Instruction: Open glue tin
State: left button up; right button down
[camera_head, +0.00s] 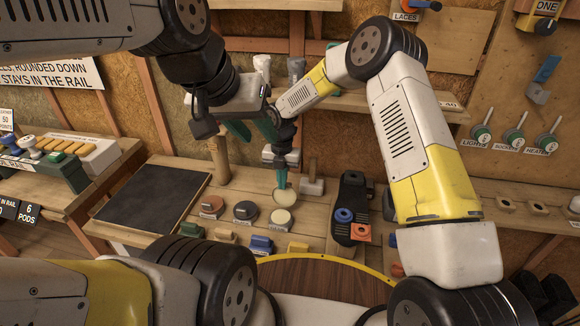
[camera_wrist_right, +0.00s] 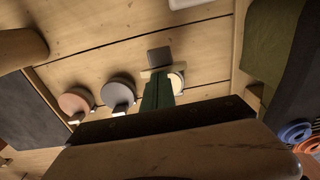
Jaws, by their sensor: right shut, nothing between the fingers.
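Several round lidded tins stand in a row on the wooden bench: a red-brown one (camera_head: 211,207), a dark grey one (camera_head: 245,212) and a cream one (camera_head: 281,220). A second cream disc (camera_head: 285,197) shows just behind the cream tin; I cannot tell if it is a lid. No label is legible, so I cannot tell which tin holds glue. My right gripper (camera_head: 281,179) points down, shut and empty, right at the second disc. In the right wrist view its green fingers (camera_wrist_right: 157,92) partly cover a cream disc (camera_wrist_right: 178,82). My left gripper (camera_head: 253,129) is open and empty, higher up.
A dark mat (camera_head: 152,199) lies left of the tins. A black tray (camera_head: 350,205) with blue and orange rings stands right. A mallet-like tool (camera_head: 312,182) and small coloured blocks (camera_head: 262,244) are near the tins. A round brown tabletop (camera_head: 325,280) is in front.

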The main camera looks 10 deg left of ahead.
jog(key=shift+w+r, duration=0.1)
jog(key=shift+w, duration=0.2)
